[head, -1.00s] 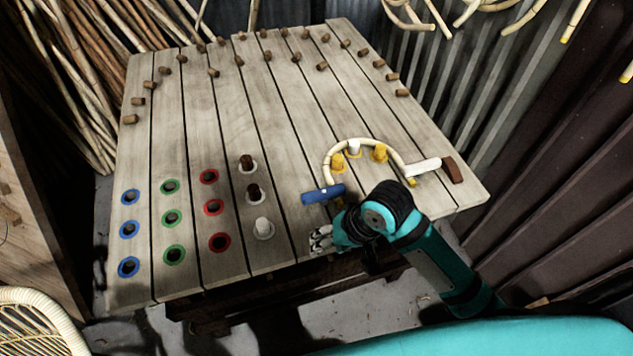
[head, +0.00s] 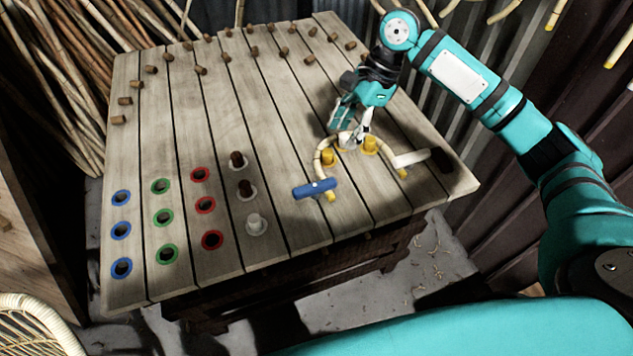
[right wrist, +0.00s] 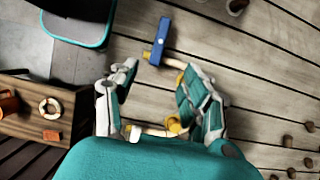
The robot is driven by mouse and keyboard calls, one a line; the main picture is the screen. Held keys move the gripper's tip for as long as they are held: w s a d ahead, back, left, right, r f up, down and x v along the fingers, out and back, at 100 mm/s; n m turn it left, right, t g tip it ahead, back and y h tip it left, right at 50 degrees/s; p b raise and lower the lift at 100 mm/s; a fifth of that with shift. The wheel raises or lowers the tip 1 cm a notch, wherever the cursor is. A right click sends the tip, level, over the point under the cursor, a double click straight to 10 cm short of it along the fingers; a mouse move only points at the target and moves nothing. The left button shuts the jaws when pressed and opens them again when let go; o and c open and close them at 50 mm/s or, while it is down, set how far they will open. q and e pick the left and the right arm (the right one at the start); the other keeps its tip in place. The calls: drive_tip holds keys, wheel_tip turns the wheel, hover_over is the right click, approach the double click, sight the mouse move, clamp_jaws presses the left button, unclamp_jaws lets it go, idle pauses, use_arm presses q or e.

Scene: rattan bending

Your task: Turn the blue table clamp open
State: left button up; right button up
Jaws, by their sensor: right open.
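The blue table clamp (head: 315,188) lies across the near end of a bent rattan cane (head: 319,167) on the slatted table (head: 280,110). It also shows in the right wrist view (right wrist: 157,42), beyond my fingertips. My right gripper (head: 347,133) is open above the cane's bend, behind the clamp and apart from it. My left gripper is out of view.
Yellow pegs (head: 370,146) stand inside the cane's bend. Blue, green and red ringed holes (head: 212,240) fill the table's near left. The table's middle is mostly clear.

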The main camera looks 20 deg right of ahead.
sight(316, 185)
drive_tip(key=x, duration=1.7)
drive_tip(key=shift+a, duration=0.1)
drive_tip(key=shift+p, duration=0.3)
clamp_jaws()
